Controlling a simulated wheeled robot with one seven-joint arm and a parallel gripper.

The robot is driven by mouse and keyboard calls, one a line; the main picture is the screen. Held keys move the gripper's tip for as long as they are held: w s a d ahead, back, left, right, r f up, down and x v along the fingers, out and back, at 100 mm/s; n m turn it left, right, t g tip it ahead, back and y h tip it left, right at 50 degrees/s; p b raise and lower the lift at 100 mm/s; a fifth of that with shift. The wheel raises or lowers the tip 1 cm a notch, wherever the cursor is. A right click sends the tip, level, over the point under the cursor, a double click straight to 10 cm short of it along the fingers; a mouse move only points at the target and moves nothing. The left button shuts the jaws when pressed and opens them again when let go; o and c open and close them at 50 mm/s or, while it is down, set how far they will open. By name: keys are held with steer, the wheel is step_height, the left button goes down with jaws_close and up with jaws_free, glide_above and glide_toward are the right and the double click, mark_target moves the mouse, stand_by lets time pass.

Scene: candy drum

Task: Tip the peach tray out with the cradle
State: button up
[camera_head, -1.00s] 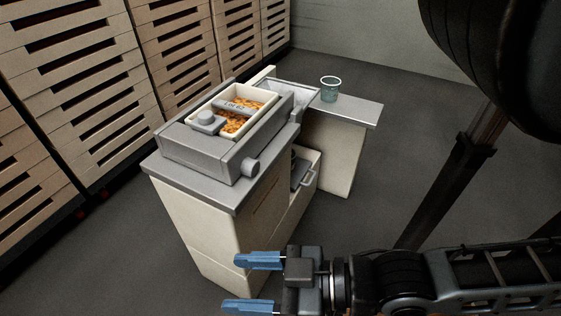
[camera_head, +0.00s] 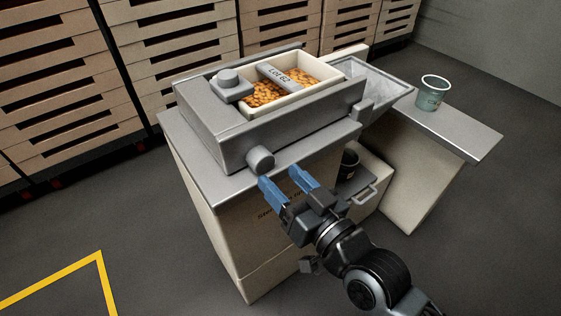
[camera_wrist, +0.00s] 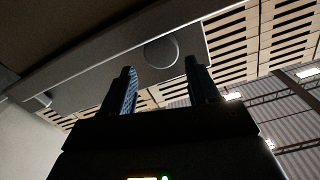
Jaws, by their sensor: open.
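The tray (camera_head: 327,82) is a cream box of orange pieces with a label reading "Lot 62". It sits level in the grey cradle (camera_head: 209,129) on top of the cabinet. A grey clamp-like block with a round knob (camera_head: 229,80) overlaps the tray's left end. A round grey knob (camera_head: 260,159) sticks out of the cradle's front side. My gripper (camera_head: 282,184) has blue fingers, open and empty, just in front of and below that round knob. In the wrist view the knob's round face (camera_wrist: 161,53) shows between and beyond the fingertips (camera_wrist: 160,68), apart from them.
A metal hopper (camera_head: 378,88) adjoins the cradle's right end. A green cup (camera_head: 432,93) stands on the side shelf (camera_head: 472,137). Slatted crates line the back. Floor at left is clear.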

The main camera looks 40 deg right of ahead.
mark_target(266, 163)
steer(key=shift+w+a, duration=0.1)
steer(key=shift+w, duration=2.65)
steer(key=shift+r, duration=0.15)
jaws_close()
